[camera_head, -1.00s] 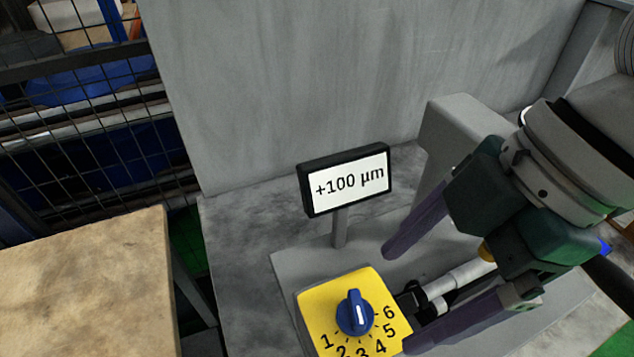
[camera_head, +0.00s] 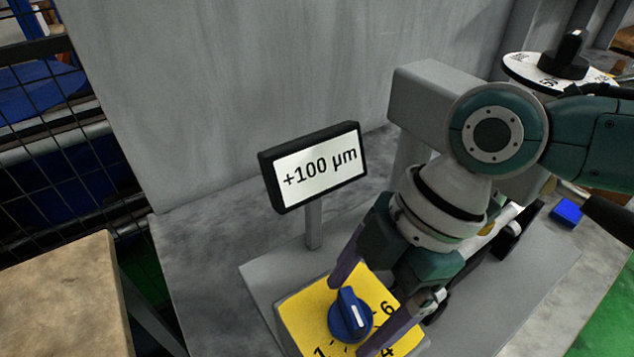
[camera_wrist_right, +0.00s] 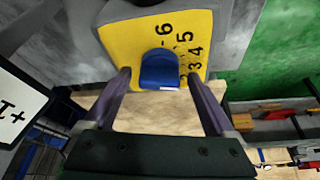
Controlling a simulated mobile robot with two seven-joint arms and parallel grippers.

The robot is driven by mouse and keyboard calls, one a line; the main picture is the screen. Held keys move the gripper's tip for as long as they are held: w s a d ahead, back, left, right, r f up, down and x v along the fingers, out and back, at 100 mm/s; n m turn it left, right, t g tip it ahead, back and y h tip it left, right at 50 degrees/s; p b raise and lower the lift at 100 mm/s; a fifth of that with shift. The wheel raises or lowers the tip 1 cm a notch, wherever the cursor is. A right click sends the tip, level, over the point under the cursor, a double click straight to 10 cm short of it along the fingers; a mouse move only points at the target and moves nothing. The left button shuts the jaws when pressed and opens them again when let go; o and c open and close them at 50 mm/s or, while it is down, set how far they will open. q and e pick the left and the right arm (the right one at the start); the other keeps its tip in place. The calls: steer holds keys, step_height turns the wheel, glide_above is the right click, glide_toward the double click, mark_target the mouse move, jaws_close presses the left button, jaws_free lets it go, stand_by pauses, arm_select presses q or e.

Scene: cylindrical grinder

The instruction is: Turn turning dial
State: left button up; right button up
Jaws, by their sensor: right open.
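The blue dial (camera_head: 347,316) with a white pointer mark sits on a yellow number plate (camera_head: 306,305). The gripper covers part of the numbers; 6 shows clearly. My right gripper (camera_head: 350,319) is open, with one purple finger on each side of the dial. In the wrist view, the blue dial (camera_wrist_right: 159,69) stands between the spread fingertips of my right gripper (camera_wrist_right: 160,79), with gaps on both sides. I cannot tell how deep the fingertips reach. A display (camera_head: 318,168) behind the plate reads +100 µm. My left gripper is not in view.
A white scale disc (camera_head: 522,69) with a black knob (camera_head: 566,58) is at the upper right. A grey machine block (camera_head: 425,92) stands behind my right arm. A blue piece (camera_head: 566,212) lies to the right. A tan tabletop (camera_head: 60,295) is at the left.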

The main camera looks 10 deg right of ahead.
steer(key=shift+a+f, duration=0.1)
steer(key=shift+f, duration=0.1)
steer(key=shift+c, duration=0.2)
steer(key=c, duration=1.3)
steer(key=shift+r+m+p, duration=0.15)
steer(key=shift+m+p, duration=0.25)
steer(key=shift+p, duration=0.15)
steer(key=shift+s+r+m+t+p, duration=0.1)
steer(key=shift+m+t+p, duration=0.4)
steer(key=shift+m+p, duration=0.55)
steer(key=shift+m+t+p, duration=0.5)
steer(key=shift+m+p, duration=0.85)
steer(key=shift+m, duration=0.1)
steer(key=shift+f, duration=0.2)
